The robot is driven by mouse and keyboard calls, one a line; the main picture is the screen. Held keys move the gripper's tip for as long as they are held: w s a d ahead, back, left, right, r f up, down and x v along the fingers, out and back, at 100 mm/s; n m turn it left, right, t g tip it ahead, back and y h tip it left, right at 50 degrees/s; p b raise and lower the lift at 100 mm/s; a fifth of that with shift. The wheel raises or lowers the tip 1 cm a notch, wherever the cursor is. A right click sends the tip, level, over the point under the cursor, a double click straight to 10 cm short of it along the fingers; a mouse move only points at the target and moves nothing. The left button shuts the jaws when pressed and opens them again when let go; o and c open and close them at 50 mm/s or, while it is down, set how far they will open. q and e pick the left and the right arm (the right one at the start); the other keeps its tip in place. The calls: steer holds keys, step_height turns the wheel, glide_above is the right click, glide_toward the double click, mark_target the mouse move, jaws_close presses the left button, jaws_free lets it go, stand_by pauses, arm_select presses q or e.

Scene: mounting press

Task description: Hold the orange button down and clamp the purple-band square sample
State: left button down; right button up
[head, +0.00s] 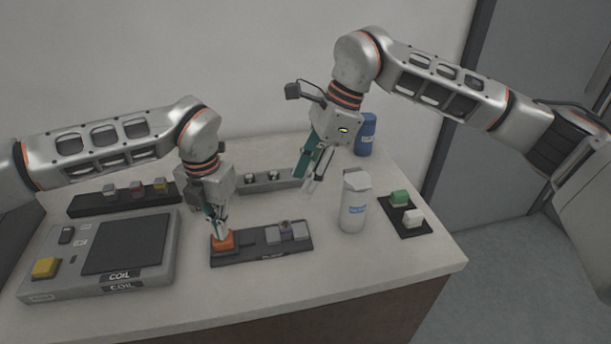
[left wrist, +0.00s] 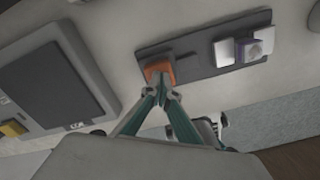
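The orange button (head: 223,241) is at the left end of a dark press base (head: 262,252). My left gripper (head: 221,231) points down with its fingertips together at the button; the left wrist view shows the tips at the orange button (left wrist: 160,70), seemingly touching it. Grey clamp blocks (head: 290,231) stand on the right part of the base. The purple-band square sample (head: 285,229) sits at these blocks; its purple also shows in the left wrist view (left wrist: 245,50). My right gripper (head: 309,183) is open and empty, above the table behind the press.
A coil box (head: 150,277) with a yellow button (head: 45,267) is at left. A white bottle (head: 354,204) stands right of the press, and a blue bottle (head: 366,134) is behind. Small-sample racks (head: 120,200) are at the back.

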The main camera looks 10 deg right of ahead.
arm_select(q)
steer(key=shift+r+p, duration=0.7)
steer(key=shift+r, duration=0.4)
steer(key=shift+r+p, duration=0.3)
steer(key=shift+r, duration=0.25)
steer(key=shift+r+p, duration=1.05)
steer(key=shift+r, duration=0.8)
